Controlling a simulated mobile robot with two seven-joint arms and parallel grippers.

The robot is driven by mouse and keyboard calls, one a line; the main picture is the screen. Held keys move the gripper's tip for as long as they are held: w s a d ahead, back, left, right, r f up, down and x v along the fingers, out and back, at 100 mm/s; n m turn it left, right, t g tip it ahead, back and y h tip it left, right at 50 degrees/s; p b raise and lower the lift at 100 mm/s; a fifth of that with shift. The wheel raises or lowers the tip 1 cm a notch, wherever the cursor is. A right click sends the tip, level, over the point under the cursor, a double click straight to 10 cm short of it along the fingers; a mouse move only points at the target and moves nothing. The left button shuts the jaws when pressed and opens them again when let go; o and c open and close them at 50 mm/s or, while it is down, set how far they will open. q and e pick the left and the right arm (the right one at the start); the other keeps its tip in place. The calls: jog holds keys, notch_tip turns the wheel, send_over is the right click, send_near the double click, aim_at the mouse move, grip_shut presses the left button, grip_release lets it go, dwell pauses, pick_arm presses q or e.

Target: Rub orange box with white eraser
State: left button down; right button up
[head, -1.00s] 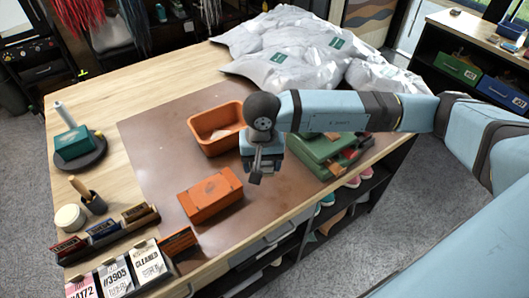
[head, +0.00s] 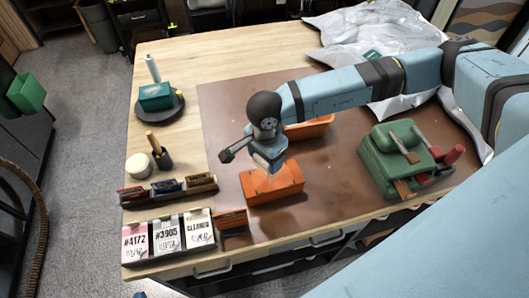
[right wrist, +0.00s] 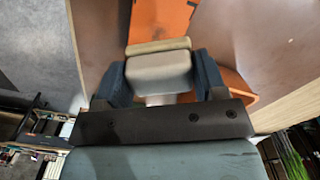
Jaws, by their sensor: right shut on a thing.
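The orange box (head: 275,194) sits on the brown mat (head: 330,185) near the table's front edge. My right gripper (head: 267,168) is right over its top and hides part of it. In the right wrist view the gripper is shut on the white eraser (right wrist: 160,74), a pale block with a tan far edge. An orange surface (right wrist: 160,22) shows just beyond the eraser. I cannot tell whether the eraser touches the box. In the head view the eraser is mostly hidden by the gripper. My left gripper is not in view.
An orange tray (head: 312,128) stands behind my right arm. A green toolbox (head: 378,165) with tools is at the right. Number cards (head: 168,237) and small boxes (head: 168,188) line the front left. A teal box (head: 156,97) stands on a round dark base at the back left.

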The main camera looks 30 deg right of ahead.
jog(key=b, duration=0.2)
send_over(266, 179)
notch_tip(266, 179, down, 4)
jog(key=shift+a+f, duration=0.1)
jog(key=shift+f, duration=0.65)
jog(key=shift+f+b, duration=1.1)
jog(key=shift+b, duration=0.1)
